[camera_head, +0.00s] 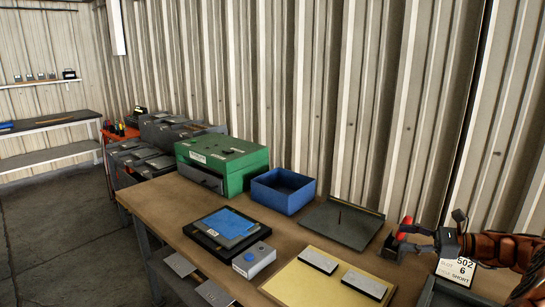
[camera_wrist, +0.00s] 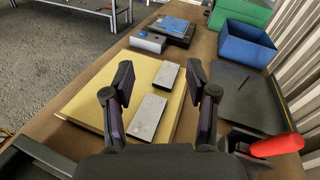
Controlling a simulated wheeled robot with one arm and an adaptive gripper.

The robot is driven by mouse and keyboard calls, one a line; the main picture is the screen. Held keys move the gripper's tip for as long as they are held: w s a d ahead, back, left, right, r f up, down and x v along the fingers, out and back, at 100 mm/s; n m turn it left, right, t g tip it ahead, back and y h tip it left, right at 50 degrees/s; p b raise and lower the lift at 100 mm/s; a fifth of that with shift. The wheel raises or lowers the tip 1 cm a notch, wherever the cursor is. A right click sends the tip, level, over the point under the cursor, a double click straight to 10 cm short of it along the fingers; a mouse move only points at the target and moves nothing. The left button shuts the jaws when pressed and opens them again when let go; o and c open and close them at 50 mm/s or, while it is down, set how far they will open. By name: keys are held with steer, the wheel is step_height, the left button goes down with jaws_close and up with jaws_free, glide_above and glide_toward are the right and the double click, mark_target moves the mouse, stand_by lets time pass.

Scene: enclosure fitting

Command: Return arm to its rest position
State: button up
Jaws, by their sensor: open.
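My gripper (camera_wrist: 160,78) is open in the wrist view, its two dark fingers apart with nothing between them. Behind the gap lie two grey plates, a nearer one (camera_wrist: 148,117) and a farther one (camera_wrist: 166,75), on a yellow mat (camera_wrist: 92,103). In the head view my gripper (camera_head: 444,240) is at the right end of the workbench, beside the wall. A red handle (camera_wrist: 278,145) shows just right of my gripper in the wrist view; I cannot tell whether they touch.
A numbered sign (camera_head: 457,268) stands near my arm.

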steer(key=s+a+r+n+g+h, duration=0.15)
steer(key=s+a+n+g, duration=0.35)
steer(key=a, duration=0.6)
steer(key=s+a+r+n+g+h, duration=0.1)
steer(key=s+a+r+n+g, duration=0.15)
steer(key=s+a, duration=0.6)
steer(key=s+a+f+n+g+h, duration=0.25)
steer(key=s+a+n+h, duration=0.3)
steer(key=s+a, duration=0.4)
steer(key=s+d+f+n+h, duration=0.3)
steer(key=s+d, duration=0.1)
steer(key=s, duration=0.5)
steer(key=s+d+f+n+t+h, duration=0.1)
steer(key=s+d+f+n+h, duration=0.2)
steer(key=s, duration=0.7)
steer(key=shift+s+d+n+h, duration=0.15)
steer(key=shift+d+n+h, duration=0.65)
steer(key=shift+d, duration=0.5)
steer(key=shift+f, duration=0.1)
